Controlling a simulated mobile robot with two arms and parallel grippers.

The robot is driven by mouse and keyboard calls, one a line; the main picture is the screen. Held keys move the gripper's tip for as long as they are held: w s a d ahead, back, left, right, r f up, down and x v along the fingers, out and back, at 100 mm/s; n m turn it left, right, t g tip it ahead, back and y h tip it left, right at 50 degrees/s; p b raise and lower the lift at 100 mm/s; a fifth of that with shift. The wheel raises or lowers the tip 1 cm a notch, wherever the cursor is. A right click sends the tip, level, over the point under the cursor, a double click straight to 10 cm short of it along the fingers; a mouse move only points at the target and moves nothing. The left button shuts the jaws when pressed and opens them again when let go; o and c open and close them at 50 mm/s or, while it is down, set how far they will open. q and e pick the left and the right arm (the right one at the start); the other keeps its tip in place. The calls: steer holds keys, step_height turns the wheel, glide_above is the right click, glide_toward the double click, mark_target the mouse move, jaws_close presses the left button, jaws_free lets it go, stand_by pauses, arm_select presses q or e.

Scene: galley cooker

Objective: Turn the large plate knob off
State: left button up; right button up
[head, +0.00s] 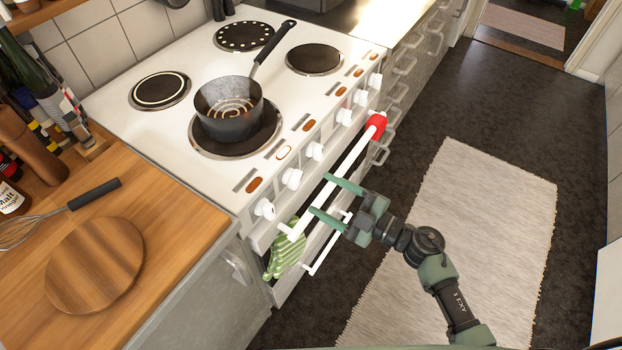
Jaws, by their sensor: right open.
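The white cooker (165,130) has four hot plates on top and a row of several white knobs along its front edge. A dark saucepan (228,108) stands on the large front plate (205,150). The nearest knobs are one at the near end (264,208), a second (291,178) and a third (315,151). I cannot tell from their marks which one serves the large plate. My right gripper (319,195) is open and empty, in front of the cooker and to the right of the near knobs, apart from them. My left gripper is out of view.
A white oven rail (345,163) runs below the knobs, with a red item (376,122) at its far end and a green striped cloth (287,250) near its near end. A wooden worktop (180,225) with a round board is at left. The dark floor and pale rug (470,230) are clear.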

mark_target(299, 182)
steer(key=shift+r+x, duration=0.25)
steer(key=shift+x, duration=0.85)
steer(key=x, duration=0.4)
steer(key=shift+f, duration=0.2)
steer(key=shift+w+a, duration=0.2)
steer(key=shift+a, duration=0.15)
steer(key=shift+w+a, duration=0.1)
steer(key=c, duration=1.4)
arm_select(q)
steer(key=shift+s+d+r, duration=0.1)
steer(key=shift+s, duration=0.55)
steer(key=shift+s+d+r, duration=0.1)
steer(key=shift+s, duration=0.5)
arm_select(e)
steer(key=shift+o, duration=0.2)
